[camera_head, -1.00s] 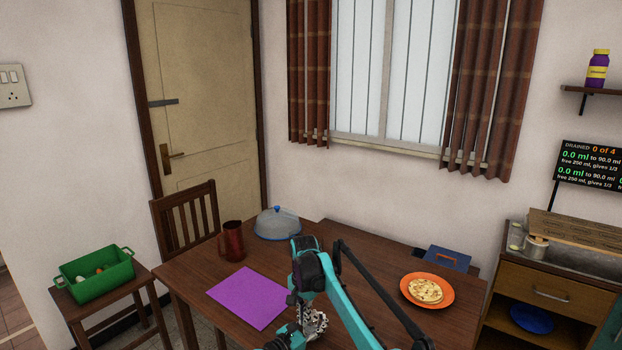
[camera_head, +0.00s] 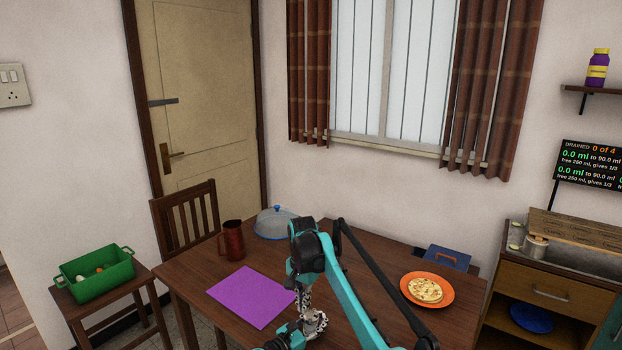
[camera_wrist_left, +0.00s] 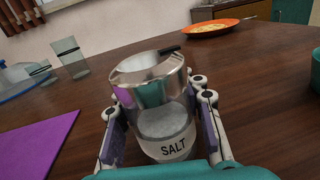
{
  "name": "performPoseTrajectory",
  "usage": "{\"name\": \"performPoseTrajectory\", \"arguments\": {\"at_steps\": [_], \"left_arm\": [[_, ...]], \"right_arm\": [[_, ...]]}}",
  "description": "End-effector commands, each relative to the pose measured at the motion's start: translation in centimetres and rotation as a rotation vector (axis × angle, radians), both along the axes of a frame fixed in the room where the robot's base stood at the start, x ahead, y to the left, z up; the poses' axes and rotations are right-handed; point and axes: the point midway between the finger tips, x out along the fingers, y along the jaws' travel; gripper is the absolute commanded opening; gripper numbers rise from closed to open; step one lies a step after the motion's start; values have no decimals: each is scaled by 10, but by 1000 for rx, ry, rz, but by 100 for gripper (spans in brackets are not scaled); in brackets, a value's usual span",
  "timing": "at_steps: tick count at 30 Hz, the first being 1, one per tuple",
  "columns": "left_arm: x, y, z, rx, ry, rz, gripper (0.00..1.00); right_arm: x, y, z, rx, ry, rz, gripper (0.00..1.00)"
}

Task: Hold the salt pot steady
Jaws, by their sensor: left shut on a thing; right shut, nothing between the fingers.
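In the left wrist view, a clear salt pot (camera_wrist_left: 165,122) with a white label reading SALT stands between the fingers of my left gripper (camera_wrist_left: 156,104). It has white salt in its lower part, a shiny rim and a small black piece at the top edge. The fingers are shut on its sides. It looks about upright; I cannot tell whether its base touches the table.
The wooden table (camera_head: 355,285) holds a purple mat (camera_head: 250,297), a red mug (camera_head: 232,240), a clear dome (camera_head: 275,223) and an orange plate (camera_head: 427,289) of food. A glass tumbler (camera_wrist_left: 67,57) stands beyond the pot. Bare wood lies around the pot.

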Motion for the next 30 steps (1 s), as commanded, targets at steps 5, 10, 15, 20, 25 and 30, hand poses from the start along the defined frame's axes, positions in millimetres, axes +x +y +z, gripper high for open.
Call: {"name": "performPoseTrajectory", "arguments": {"at_steps": [5,10,15,20,25,30], "left_arm": [[0,0,0,0,0,0,0],[0,0,0,0,0,0,0],[0,0,0,0,0,0,62],[0,0,0,0,0,0,62],[-1,2,0,0,0,0,62],[-15,17,0,0,0,2,62]], "right_arm": [[0,0,3,0,0,0,0],[0,0,3,0,0,0,0],[0,0,3,0,0,0,0],[0,0,3,0,0,0,0],[0,0,3,0,0,0,0],[0,0,3,0,0,0,0]]}}
